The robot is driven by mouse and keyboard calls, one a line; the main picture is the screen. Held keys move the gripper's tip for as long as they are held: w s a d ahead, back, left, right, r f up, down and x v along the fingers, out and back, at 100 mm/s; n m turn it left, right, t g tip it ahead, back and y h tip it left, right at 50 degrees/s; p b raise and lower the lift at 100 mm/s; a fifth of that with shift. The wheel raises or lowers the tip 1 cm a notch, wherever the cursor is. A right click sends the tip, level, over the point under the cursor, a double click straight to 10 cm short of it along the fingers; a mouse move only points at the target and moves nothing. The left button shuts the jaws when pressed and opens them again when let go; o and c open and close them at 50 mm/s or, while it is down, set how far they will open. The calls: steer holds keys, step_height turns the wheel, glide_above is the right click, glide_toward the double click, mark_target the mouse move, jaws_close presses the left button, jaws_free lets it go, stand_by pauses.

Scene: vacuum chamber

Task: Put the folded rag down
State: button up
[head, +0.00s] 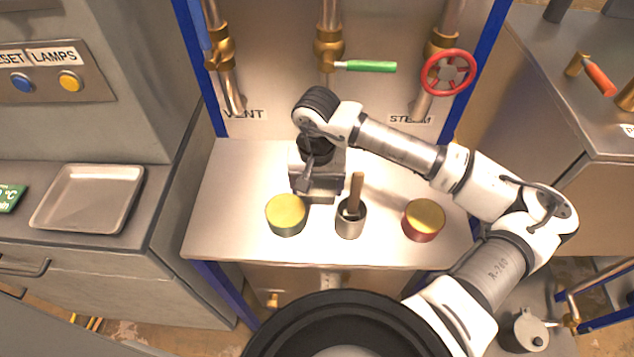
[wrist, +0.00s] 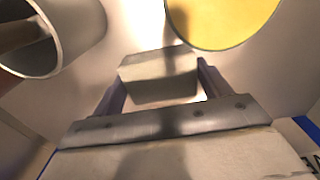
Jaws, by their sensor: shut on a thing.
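The folded rag (wrist: 158,68) is a pale grey-beige block in the wrist view, held between the two fingers of my gripper (wrist: 158,88). My gripper is shut on it. In the head view my gripper (head: 317,192) points down over the metal worktop (head: 225,225), behind the gap between a green tin and a metal cup. The rag is mostly hidden by the gripper there. I cannot tell whether the rag touches the worktop.
A yellow-lidded green tin (head: 286,216) is close at left, a metal cup (head: 350,221) with a wooden handle close at right. A yellow-lidded red tin (head: 423,221) stands farther right. Pipes with a green lever (head: 370,67) and red wheel (head: 447,73) are behind. The worktop's left is clear.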

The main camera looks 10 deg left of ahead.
mark_target(317, 186)
steer(key=o, duration=1)
steer(key=shift+o, duration=0.2)
steer(key=shift+r, duration=0.1)
step_height(317, 186, up, 12)
steer(key=b, duration=0.3)
